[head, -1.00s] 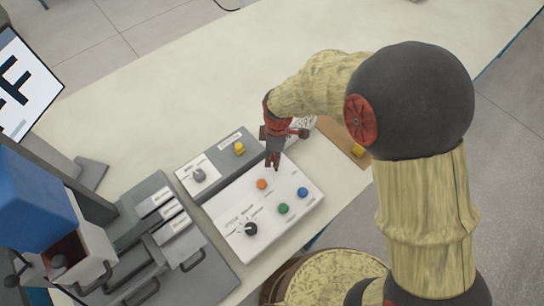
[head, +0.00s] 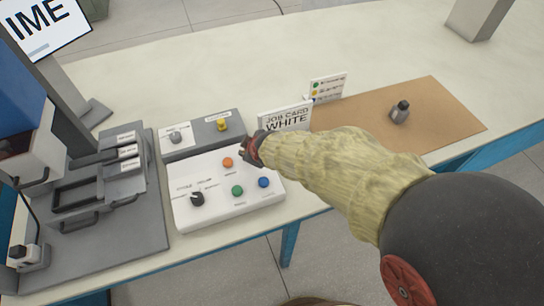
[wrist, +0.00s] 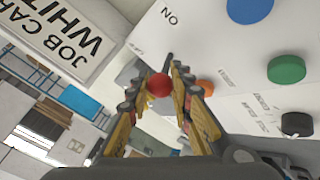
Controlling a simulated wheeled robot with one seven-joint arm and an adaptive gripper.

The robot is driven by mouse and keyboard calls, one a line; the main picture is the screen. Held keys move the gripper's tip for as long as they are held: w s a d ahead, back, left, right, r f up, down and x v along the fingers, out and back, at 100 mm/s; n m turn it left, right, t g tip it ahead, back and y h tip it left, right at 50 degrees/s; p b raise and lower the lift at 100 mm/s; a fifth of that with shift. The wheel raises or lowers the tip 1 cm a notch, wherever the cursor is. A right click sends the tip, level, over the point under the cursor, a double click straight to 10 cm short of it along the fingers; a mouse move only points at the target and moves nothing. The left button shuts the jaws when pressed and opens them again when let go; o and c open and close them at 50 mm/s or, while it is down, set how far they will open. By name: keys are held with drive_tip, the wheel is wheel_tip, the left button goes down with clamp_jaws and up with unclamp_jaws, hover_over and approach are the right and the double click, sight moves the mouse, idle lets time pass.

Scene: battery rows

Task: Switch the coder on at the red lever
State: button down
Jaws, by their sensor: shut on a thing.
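The red lever's round knob (wrist: 159,85) shows in the wrist view between the two fingers of my gripper (wrist: 157,74), which is shut on it. The lever is at the side of the white control box (head: 215,212), close to the printed word ON. In the head view my gripper (head: 248,152) is at the box's back right corner and hides the lever.
Orange, green and blue buttons and a black dial (head: 197,199) are on the box. Behind it is a grey panel (head: 200,143) with a yellow knob. A job card reading WHITE (head: 286,118) stands beside my gripper. A dark bottle (head: 400,112) is on a brown mat (head: 440,119).

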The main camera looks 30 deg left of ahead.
drive_tip(key=shift+s+d+f+y+b, duration=0.25)
drive_tip(key=shift+f+y+b, duration=0.1)
drive_tip(key=shift+b, duration=0.45)
drive_tip(key=shift+d+t+y+b, duration=0.25)
drive_tip(key=shift+t+b, duration=0.25)
drive_tip(key=shift+b, duration=0.35)
drive_tip(key=shift+s, duration=0.1)
drive_tip(key=c, duration=1.6)
unclamp_jaws()
drive_tip(key=shift+a+r, duration=0.1)
drive_tip(key=shift+o, duration=0.2)
drive_tip(key=shift+r, duration=0.1)
drive_tip(key=v, duration=1.1)
drive_tip(key=shift+s+d, duration=0.2)
drive_tip(key=shift+d, duration=0.1)
drive_tip(key=shift+r, duration=0.15)
